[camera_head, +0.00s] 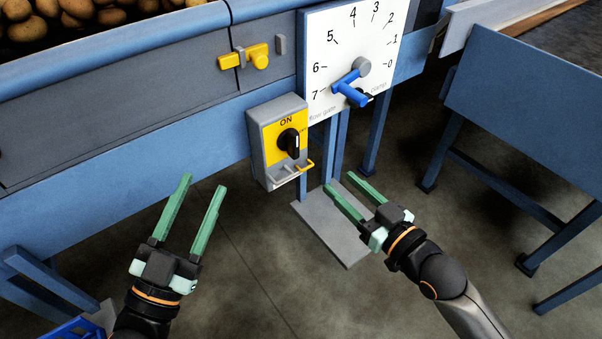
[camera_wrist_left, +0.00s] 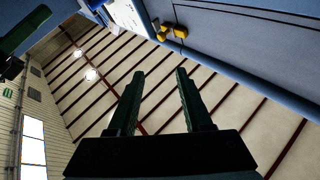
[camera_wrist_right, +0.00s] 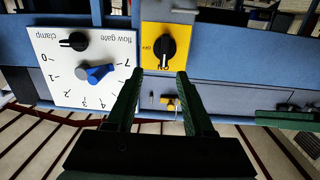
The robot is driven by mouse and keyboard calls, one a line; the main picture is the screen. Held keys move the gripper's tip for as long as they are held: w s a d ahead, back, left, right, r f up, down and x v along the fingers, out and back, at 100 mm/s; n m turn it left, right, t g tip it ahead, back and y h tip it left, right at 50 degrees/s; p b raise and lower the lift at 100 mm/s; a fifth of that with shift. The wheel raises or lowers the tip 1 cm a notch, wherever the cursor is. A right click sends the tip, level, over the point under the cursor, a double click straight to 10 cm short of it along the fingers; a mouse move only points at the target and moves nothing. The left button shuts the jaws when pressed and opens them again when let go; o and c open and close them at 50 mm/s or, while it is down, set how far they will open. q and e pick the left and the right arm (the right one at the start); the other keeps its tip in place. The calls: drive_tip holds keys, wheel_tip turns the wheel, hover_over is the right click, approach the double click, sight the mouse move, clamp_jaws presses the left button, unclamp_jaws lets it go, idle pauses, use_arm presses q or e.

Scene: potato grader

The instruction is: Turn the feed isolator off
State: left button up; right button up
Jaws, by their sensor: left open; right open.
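The feed isolator is a grey box with a yellow face (camera_head: 270,137) on the blue machine front, marked ON at its top. Its black rotary knob (camera_head: 289,142) stands with its grip roughly upright, in line with ON. In the right wrist view, upside down, the isolator face (camera_wrist_right: 150,36) shows OFF to one side and the knob (camera_wrist_right: 165,48) in line with ON. My right gripper (camera_head: 338,181) is open and empty, below and right of the isolator, pointing towards it. My left gripper (camera_head: 204,182) is open and empty, lower left of the isolator. Neither touches it.
A white flow gate dial (camera_head: 340,22) with a blue lever (camera_head: 350,90) and black clamp knob is right above the isolator. A yellow latch (camera_head: 258,56) sits above left. A yellow hasp (camera_head: 305,166) sticks out below the knob. A blue table (camera_head: 530,105) stands right.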

drive_tip(key=b, duration=0.3)
approach(297, 145)
drive_tip(key=shift+n+y, duration=0.3)
drive_tip(key=shift+y, duration=0.1)
drive_tip(key=x, duration=0.4)
drive_tip(key=shift+w+f, duration=0.35)
drive_tip(key=shift+w, duration=0.05)
use_arm(q)
drive_tip(key=s+d+r+m+t+h, duration=0.1)
drive_tip(key=s+r+m+h, duration=0.4)
drive_tip(key=s+r+h, duration=0.1)
drive_tip(key=shift+d+r+h+b, duration=0.15)
drive_tip(key=shift+h+b, duration=0.2)
drive_tip(key=shift+h, duration=0.35)
use_arm(e)
drive_tip(key=shift+x, duration=2.1)
drive_tip(key=shift+r, duration=0.1)
clamp_jaws()
